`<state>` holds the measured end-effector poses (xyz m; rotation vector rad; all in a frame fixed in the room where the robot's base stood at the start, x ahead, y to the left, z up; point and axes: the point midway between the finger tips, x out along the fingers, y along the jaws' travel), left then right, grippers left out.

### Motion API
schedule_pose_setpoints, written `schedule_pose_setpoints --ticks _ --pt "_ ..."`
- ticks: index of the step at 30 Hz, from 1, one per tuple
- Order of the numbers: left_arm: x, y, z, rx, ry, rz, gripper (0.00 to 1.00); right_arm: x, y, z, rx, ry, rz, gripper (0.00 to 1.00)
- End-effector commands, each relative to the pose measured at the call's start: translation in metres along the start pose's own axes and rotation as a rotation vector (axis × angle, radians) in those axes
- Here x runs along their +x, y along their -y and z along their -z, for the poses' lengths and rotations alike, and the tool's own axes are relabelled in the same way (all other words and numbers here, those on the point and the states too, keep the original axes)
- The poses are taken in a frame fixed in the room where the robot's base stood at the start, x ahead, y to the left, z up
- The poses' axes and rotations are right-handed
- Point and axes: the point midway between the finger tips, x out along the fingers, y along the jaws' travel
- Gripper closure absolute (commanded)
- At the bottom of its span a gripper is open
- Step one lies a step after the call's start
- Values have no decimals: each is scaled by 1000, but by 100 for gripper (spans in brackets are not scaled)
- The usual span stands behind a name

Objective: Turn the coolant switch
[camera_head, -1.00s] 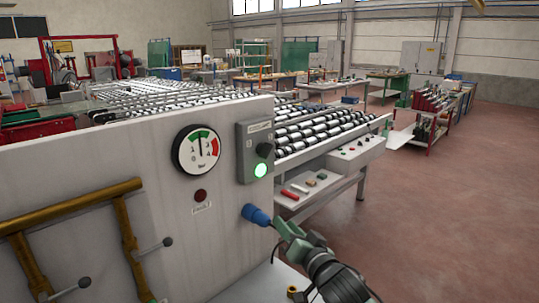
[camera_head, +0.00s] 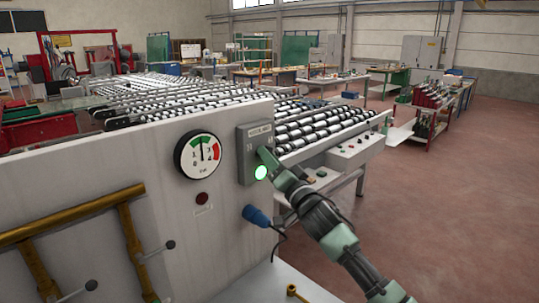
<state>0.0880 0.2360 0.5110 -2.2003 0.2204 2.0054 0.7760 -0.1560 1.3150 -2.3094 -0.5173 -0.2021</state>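The coolant switch box (camera_head: 247,148) is a grey box at the right end of the machine's pale front panel. A lit green lamp (camera_head: 261,172) glows at its lower part. The black knob seen on this box earlier is hidden behind my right gripper (camera_head: 267,156). My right gripper's tip is at the box, over the knob's place, with the arm coming up from the lower right. I cannot tell whether its fingers are closed on the knob. My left gripper is not in view.
A round gauge (camera_head: 198,155) and a dark red lamp (camera_head: 201,198) sit left of the box. A blue plug (camera_head: 256,215) sticks out below it. Brass pipes (camera_head: 75,215) run at left. A roller conveyor (camera_head: 315,130) stands behind; open floor lies right.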

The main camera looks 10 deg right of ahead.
Motion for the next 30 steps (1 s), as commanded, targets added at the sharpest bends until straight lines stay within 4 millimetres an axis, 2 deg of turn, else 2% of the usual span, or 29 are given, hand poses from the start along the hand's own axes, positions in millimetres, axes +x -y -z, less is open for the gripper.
schedule_pose_setpoints --ticks 8,9,12,23,30 --pt "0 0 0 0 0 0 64 2 0 -1 0 1 0 67" --pt "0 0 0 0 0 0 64 2 0 -1 0 1 0 73" --pt "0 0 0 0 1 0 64 2 0 -1 0 1 0 100" --pt "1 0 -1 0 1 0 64 2 -1 -1 -19 1 8 100" --pt "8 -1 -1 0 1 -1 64 1 -4 -1 -123 1 49 100"
